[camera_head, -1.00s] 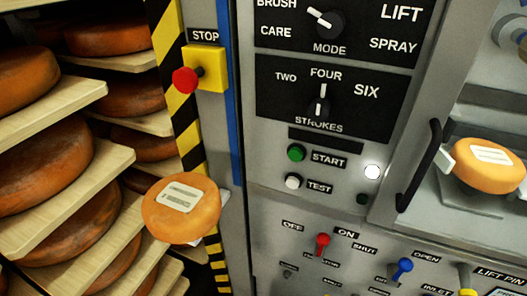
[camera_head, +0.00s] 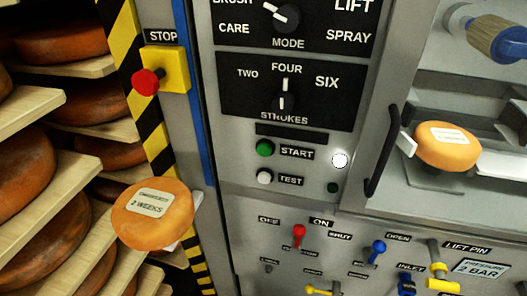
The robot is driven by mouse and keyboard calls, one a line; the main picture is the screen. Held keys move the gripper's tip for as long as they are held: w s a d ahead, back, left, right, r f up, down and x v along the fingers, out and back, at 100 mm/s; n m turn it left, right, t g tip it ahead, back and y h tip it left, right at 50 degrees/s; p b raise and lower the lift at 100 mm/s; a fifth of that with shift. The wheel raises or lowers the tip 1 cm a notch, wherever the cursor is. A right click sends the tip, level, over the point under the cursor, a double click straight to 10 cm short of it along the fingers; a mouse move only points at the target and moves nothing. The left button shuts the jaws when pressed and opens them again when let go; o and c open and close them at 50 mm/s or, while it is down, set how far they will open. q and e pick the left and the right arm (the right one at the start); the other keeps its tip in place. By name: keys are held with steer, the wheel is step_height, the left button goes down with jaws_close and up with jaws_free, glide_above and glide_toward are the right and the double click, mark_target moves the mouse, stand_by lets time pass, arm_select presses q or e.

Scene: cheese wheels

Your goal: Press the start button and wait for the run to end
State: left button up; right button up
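The green start button (camera_head: 265,149) sits beside its START label on the machine's grey panel. A white lamp (camera_head: 340,160) to its right looks lit, and a small dark lamp (camera_head: 333,188) is below that. The white TEST button (camera_head: 265,177) is under the start button. The mode knob (camera_head: 286,17) is turned to the upper left, and the strokes knob (camera_head: 284,103) points up at FOUR. An orange cheese wheel (camera_head: 448,145) sits inside the machine behind the bay opening. I see neither of my grippers clearly in this view.
A red stop button (camera_head: 147,82) on a yellow box stands left of the panel. A cheese with a "2 WEEKS" label (camera_head: 153,214) is in front of the striped post. Shelves of cheeses fill the left. Red (camera_head: 299,232) and blue (camera_head: 378,248) levers are below; a brush (camera_head: 497,38) is upper right.

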jaws_close()
stand_by(1.4)
